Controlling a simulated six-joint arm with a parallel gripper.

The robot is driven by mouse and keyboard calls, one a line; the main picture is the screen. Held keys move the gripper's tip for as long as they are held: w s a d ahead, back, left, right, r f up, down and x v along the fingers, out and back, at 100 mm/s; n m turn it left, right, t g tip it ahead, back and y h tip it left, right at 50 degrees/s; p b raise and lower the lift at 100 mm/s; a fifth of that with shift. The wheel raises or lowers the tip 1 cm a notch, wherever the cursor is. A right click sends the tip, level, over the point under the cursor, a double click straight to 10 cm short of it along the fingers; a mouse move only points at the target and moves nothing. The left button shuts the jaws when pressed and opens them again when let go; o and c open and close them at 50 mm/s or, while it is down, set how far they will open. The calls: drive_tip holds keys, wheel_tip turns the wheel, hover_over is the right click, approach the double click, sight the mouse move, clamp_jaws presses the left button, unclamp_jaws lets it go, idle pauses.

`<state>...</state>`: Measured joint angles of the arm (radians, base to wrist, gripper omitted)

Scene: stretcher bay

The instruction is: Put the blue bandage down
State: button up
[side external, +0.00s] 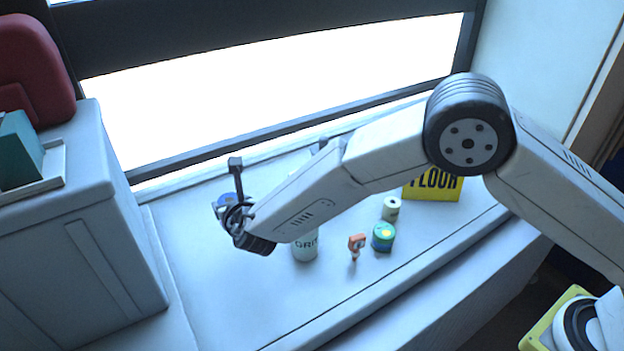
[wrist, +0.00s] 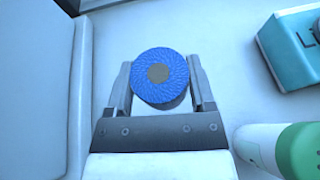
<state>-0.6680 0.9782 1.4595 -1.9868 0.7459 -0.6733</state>
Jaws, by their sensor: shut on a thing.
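The blue bandage (wrist: 145,84) is a round roll with a grey-brown centre. In the wrist view it sits between the two fingers of my gripper (wrist: 160,90), which is shut on it. In the side view the bandage (side external: 227,198) shows as a small blue patch partly hidden behind my gripper (side external: 229,207), over the left part of the pale worktop. I cannot tell whether the bandage touches the worktop or is held just above it.
A pale bottle with dark lettering (side external: 305,246), an orange item (side external: 356,243), a green-blue tin (side external: 383,237), a small pale roll (side external: 391,208) and a yellow FLOUR pack (side external: 434,188) stand to the right. A grey cabinet (side external: 80,240) bounds the left. A teal box (wrist: 292,48) lies right of my gripper.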

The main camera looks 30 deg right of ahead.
drive_tip(key=s+d+r+m+h, duration=0.15)
drive_tip(key=s+d, duration=0.25)
drive_tip(key=s, duration=0.9)
drive_tip(key=s+d+r+n+y, duration=0.1)
drive_tip(key=s+d+r, duration=0.15)
drive_tip(key=s, duration=1.15)
drive_tip(key=shift+m+h, duration=0.25)
drive_tip(key=w+a+f, duration=0.1)
drive_tip(key=w+f, duration=0.2)
drive_tip(key=w+a+f, duration=0.2)
drive_tip(key=w+f, duration=0.1)
drive_tip(key=w, duration=0.1)
drive_tip(key=w+a+f, duration=0.2)
drive_tip(key=w+f, duration=0.1)
drive_tip(key=w, duration=0.1)
drive_tip(key=shift+a, duration=0.2)
drive_tip(key=shift+w+a+f, duration=0.3)
drive_tip(key=shift+w+f, duration=0.1)
drive_tip(key=shift+f, duration=0.1)
drive_tip(key=shift+f, duration=0.1)
drive_tip(key=shift+w+f, duration=0.2)
drive_tip(key=shift+a+f, duration=0.1)
drive_tip(key=shift+f, duration=1.45)
drive_tip(key=shift+f, duration=0.15)
